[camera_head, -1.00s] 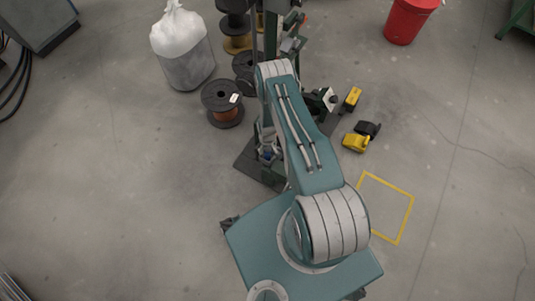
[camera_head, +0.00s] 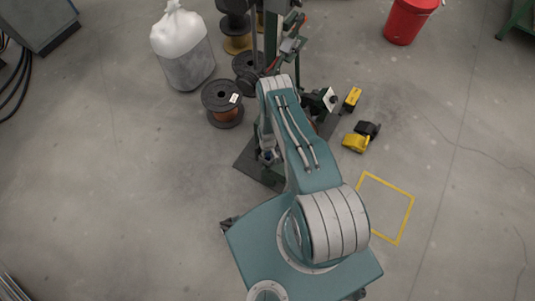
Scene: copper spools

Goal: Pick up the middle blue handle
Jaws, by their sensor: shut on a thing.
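My gripper (camera_head: 267,157) shows only as a small dark and pale shape at the end of my forearm, to the left of my upper arm. It is low over the dark base plate of the machine. It is shut on a small bluish piece, which looks like the blue handle; little of it shows. My arm hides much of this spot, so I cannot tell which of the handles it is or whether it is clear of the machine.
The green machine (camera_head: 270,35) stands behind my arm. Copper spools (camera_head: 222,103) and a white bag in a bin (camera_head: 183,50) are at left. Yellow and black items (camera_head: 356,142) lie at right. A red bucket (camera_head: 407,20) is at the back right. The side floor is clear.

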